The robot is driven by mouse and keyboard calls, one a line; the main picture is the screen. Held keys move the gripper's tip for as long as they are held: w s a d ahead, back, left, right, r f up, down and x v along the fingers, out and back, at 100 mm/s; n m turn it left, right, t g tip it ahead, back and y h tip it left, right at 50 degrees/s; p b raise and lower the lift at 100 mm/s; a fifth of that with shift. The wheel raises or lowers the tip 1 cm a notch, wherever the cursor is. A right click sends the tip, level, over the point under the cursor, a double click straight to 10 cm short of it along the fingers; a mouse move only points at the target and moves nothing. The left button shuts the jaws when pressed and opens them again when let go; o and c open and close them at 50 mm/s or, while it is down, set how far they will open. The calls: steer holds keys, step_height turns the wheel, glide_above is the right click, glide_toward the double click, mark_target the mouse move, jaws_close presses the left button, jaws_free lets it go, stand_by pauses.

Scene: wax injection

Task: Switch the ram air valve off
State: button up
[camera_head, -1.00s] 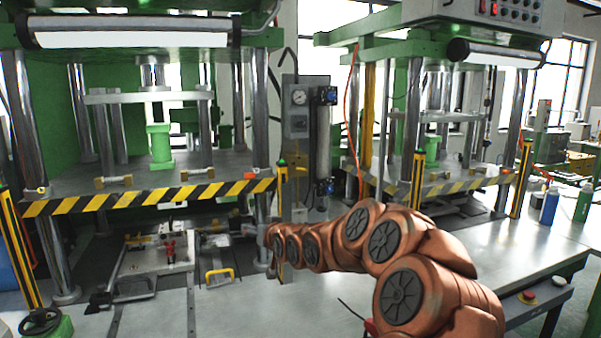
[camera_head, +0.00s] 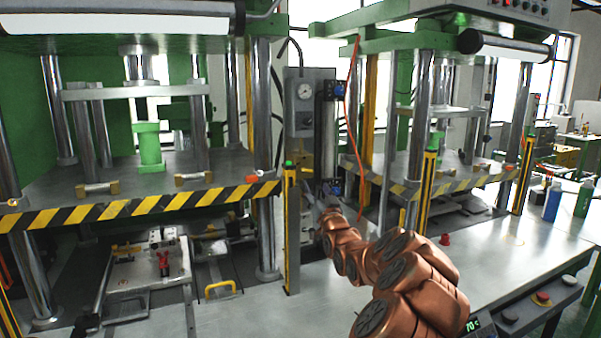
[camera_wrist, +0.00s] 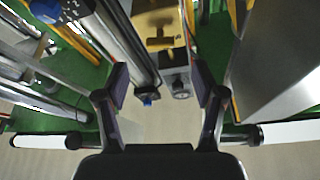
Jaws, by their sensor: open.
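In the head view a yellow part (camera_head: 307,163) shows low on the grey panel between the presses, beside my wrist. My gripper (camera_wrist: 160,80) is open and empty, its fingers spread either side of the panel parts. The handle lies ahead, apart from the fingers. In the head view my gripper is small and partly lost against the panel.
A grey panel with a gauge (camera_head: 304,91) stands between two green presses. A yellow post (camera_head: 291,225) stands left of my arm. The bench (camera_head: 480,245) at right is mostly clear.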

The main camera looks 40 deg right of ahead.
mark_target(306, 170)
steer(key=p+x, duration=0.3)
steer(key=x, duration=0.4)
steer(key=shift+w+r, duration=0.15)
steer(key=shift+w, duration=0.2)
steer(key=shift+d, duration=0.15)
steer(key=shift+c, duration=0.2)
steer(key=c, duration=1.1)
steer(key=n+y+b, duration=0.1)
steer(key=n+b, duration=0.1)
steer(key=shift+s+d+t+b, duration=0.1)
steer(key=shift+t+b, duration=0.2)
steer(key=shift+b, duration=0.1)
steer(key=shift+n+y+b, duration=0.45)
steer(key=shift+n+y, duration=0.05)
steer(key=shift+n, duration=0.7)
steer(key=shift+r, duration=0.1)
